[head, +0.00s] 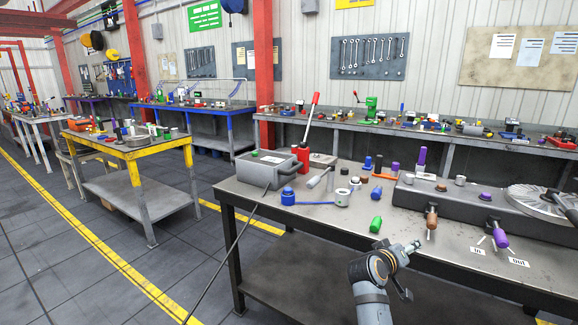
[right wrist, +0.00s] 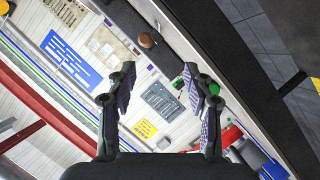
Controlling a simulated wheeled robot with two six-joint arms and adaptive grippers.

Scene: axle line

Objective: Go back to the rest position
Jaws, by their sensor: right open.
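My right gripper (right wrist: 160,72) shows in the right wrist view with its two dark fingers spread wide and nothing between them. Beyond the fingers are the wall with a blue poster (right wrist: 70,58) and a grey panel (right wrist: 161,102), seen tilted. In the head view one grey arm of mine rises from the bottom, in front of the near bench (head: 330,212); its end (head: 409,268) is apart from the parts on the bench. I cannot clearly make out jaws there. A dark grey piece shows at the right edge, by a ribbed metal disc (head: 535,200).
A grey box (head: 265,168) with a red lever stands at the near bench's back left.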

